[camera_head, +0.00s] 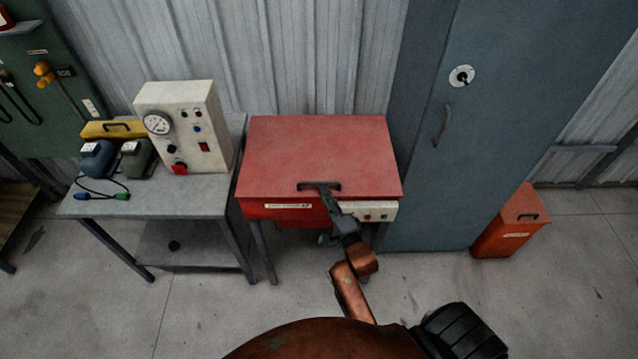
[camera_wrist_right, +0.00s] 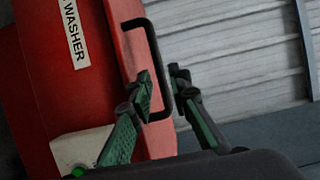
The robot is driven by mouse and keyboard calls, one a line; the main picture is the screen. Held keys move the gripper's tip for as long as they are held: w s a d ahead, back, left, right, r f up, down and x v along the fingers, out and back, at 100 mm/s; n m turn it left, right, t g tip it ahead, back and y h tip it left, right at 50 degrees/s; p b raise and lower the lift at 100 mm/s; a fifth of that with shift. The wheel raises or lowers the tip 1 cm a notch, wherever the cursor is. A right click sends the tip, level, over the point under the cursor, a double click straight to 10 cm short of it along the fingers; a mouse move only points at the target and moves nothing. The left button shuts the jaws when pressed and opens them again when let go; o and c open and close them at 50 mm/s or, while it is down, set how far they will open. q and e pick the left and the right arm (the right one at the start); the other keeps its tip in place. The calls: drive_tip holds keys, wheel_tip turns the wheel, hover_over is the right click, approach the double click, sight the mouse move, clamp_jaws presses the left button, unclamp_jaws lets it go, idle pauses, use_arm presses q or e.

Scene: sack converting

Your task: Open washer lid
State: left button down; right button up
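The red washer (camera_head: 283,213) stands on legs against the wall, with its flat red lid (camera_head: 320,155) down. A black bar handle (camera_head: 308,186) sits at the lid's front edge; the handle also shows in the wrist view (camera_wrist_right: 154,42). My right gripper (camera_head: 322,188) reaches the handle from the front. In the wrist view, my right gripper's green and black fingers (camera_wrist_right: 162,78) are on either side of the handle bar, with a small gap left between them, so it looks open around the bar. The white "WASHER" label (camera_wrist_right: 74,34) is on the front. My left gripper is out of view.
A grey bench (camera_head: 145,198) at the left holds a white gauge box (camera_head: 188,125) and tools. A tall blue-grey cabinet (camera_head: 500,130) stands close on the right, with a red bin (camera_head: 508,225) beside it. The floor in front is clear.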

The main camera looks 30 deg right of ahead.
sight(319, 182)
drive_tip(key=w, duration=0.4)
drive_tip(key=w+d, duration=0.1)
drive_tip(key=shift+w, duration=0.4)
drive_tip(key=shift+f, duration=0.1)
clamp_jaws()
